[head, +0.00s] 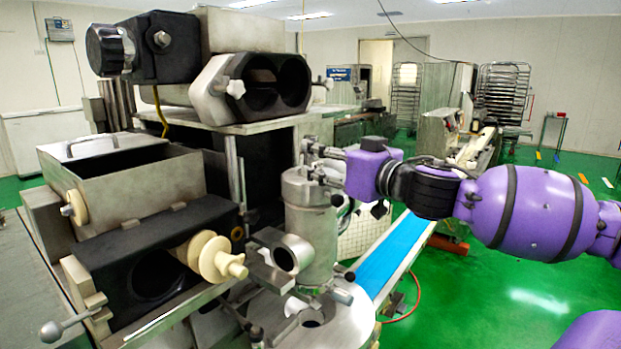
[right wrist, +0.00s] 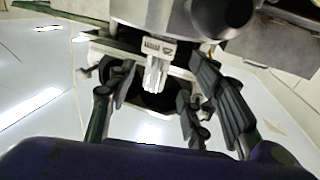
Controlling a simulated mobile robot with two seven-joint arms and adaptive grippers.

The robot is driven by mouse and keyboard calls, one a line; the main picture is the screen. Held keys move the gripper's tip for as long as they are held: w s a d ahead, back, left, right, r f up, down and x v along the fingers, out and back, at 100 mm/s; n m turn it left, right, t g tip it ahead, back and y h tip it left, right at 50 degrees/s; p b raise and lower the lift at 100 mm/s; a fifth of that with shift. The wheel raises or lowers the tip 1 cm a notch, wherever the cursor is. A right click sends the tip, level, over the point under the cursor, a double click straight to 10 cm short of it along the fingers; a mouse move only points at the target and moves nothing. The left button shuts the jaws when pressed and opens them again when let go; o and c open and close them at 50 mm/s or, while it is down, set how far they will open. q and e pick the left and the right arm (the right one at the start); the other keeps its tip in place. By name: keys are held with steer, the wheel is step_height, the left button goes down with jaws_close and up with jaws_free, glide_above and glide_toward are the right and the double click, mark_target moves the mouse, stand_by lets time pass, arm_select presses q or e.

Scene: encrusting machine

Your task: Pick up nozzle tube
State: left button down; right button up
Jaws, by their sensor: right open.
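A steel upright cylinder with a round side opening (head: 310,225), which I take to be the nozzle tube, stands at the front of the encrusting machine (head: 245,110). My right gripper (head: 311,163) comes in from the right at the height of the cylinder's top. Its fingers are open, and no object shows held between them. In the right wrist view my right gripper (right wrist: 160,85) has its fingers spread either side of a pale clear-white part (right wrist: 157,73), with a dark hollow behind it. I cannot tell whether any finger touches the cylinder. My left gripper is not in view.
A blue conveyor belt (head: 398,248) runs behind and right of the cylinder. A steel hopper box (head: 130,185) and a cream spool-shaped part (head: 212,256) are at left. A black twin-bore block (head: 262,85) sits above. Open green floor (head: 500,290) lies at right.

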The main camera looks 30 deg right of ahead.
mark_target(316, 156)
steer(key=shift+w, duration=0.6)
steer(key=w+b, duration=0.1)
steer(key=w+f+b, duration=0.1)
steer(key=w, duration=0.1)
steer(key=shift+w+a+f, duration=0.1)
steer(key=shift+w+a, duration=0.1)
steer(key=shift+w, duration=0.4)
steer(key=shift+r, duration=0.35)
steer(key=shift+s+r, duration=0.2)
steer(key=shift+c, duration=0.4)
steer(key=c, duration=1.1)
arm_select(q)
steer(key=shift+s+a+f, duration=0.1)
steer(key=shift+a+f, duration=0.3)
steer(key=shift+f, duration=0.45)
arm_select(e)
jaws_close()
